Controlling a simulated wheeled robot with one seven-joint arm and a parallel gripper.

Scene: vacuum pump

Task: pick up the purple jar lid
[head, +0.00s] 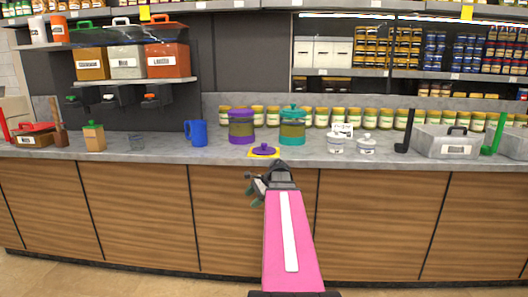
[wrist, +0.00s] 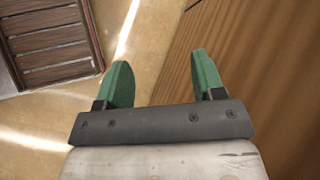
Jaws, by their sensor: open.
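The purple jar lid (head: 263,150) lies on a yellow square (head: 252,154) near the front edge of the grey counter. It has a small knob on top. My gripper (head: 250,189) is in front of the counter, below its top edge and a little left of the lid, apart from it. In the wrist view my gripper (wrist: 164,80) shows two green fingers spread apart with nothing between them. The lid is not in the wrist view, which shows the floor and the wooden counter front.
Behind the lid stand a purple-topped jar (head: 241,127) and a teal-lidded jar (head: 292,127). A blue mug (head: 196,133) is to the left. White lidded pots (head: 366,145) are to the right. The counter front (head: 140,205) is close to my gripper.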

